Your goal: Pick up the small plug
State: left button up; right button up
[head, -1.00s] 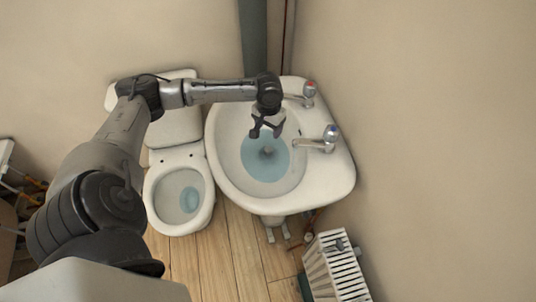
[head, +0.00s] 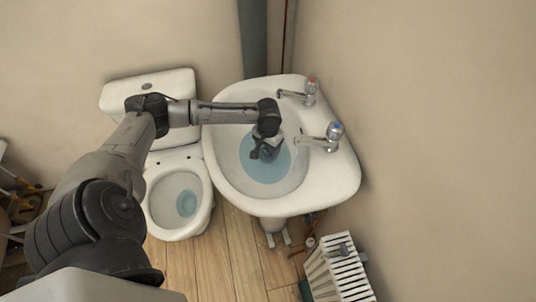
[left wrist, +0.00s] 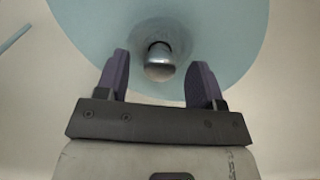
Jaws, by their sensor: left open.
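The small plug (left wrist: 160,62) is a rounded, shiny metal piece at the middle of the blue water in the washbasin, in the left wrist view. My left gripper (left wrist: 160,78) is open and empty, with a dark finger on each side of the plug's place in the picture. I cannot tell how far the fingertips are from it. In the head view my left gripper (head: 263,153) points down into the basin over the water, and it hides the plug there. My right gripper is not in view.
The white washbasin (head: 232,178) has two taps, one with a red mark (head: 310,90) and one with a blue mark (head: 333,132), on its right side. A toilet (head: 160,210) stands to the left. A white radiator (head: 340,275) is at the lower right.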

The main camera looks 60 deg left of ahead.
pick_arm(q)
jog(key=shift+f, duration=0.8)
jog(key=shift+r, duration=0.1)
jog(key=c, duration=1)
